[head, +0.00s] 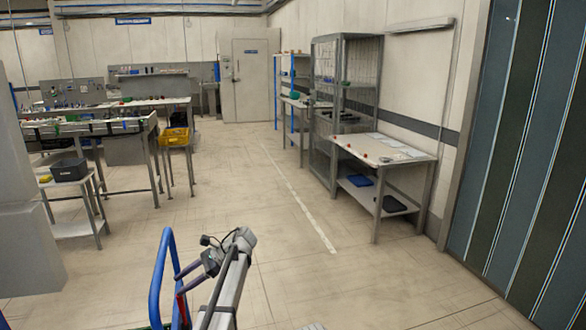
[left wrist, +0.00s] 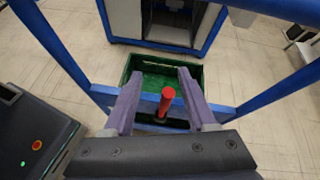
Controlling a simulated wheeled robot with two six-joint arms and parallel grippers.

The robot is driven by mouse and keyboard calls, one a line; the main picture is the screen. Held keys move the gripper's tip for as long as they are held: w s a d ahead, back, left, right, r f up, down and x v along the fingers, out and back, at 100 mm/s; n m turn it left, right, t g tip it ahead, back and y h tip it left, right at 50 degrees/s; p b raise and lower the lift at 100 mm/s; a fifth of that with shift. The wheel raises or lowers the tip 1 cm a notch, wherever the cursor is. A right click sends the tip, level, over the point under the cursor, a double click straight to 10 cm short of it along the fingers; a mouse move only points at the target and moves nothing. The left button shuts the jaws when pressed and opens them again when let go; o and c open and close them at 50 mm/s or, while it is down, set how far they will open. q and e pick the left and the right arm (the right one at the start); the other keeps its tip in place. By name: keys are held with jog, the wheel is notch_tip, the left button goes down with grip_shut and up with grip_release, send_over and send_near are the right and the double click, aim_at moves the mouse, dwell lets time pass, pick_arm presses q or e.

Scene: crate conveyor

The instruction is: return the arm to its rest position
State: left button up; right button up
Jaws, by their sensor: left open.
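My left arm comes up from the bottom of the head view, and my left gripper (head: 180,283) is at its end, beside a blue tubular frame (head: 160,270). In the left wrist view the two purple fingers of the gripper (left wrist: 159,73) are spread apart, with nothing clasped between them. A red upright cylinder (left wrist: 167,103) shows between the fingers, apart from both. A green crate (left wrist: 197,76) lies below and beyond the fingers, inside blue bars; its inside is partly hidden by them. My right gripper is not in view.
A dark box-shaped unit with a red button (left wrist: 37,145) stands left in the wrist view. In the head view, a workbench (head: 385,148) stands right and a small table (head: 75,190) left. The floor (head: 240,185) between them is clear.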

pick_arm(q)
jog(key=s+d+r+n+t+h+p, duration=0.1)
jog(key=s+d+h+p, duration=0.4)
jog(key=s+d, duration=0.8)
jog(key=s+d+r+n+t+h+p, duration=0.2)
jog(key=s+d+n+h+p, duration=0.3)
jog(key=s+d, duration=0.8)
jog(key=s+n+t+p, duration=0.1)
jog(key=s+p, duration=0.1)
jog(key=p, duration=0.1)
jog(key=shift+s+d+r+n, duration=0.15)
jog(key=shift+s+d+n, duration=0.05)
jog(key=shift+d+n, duration=0.1)
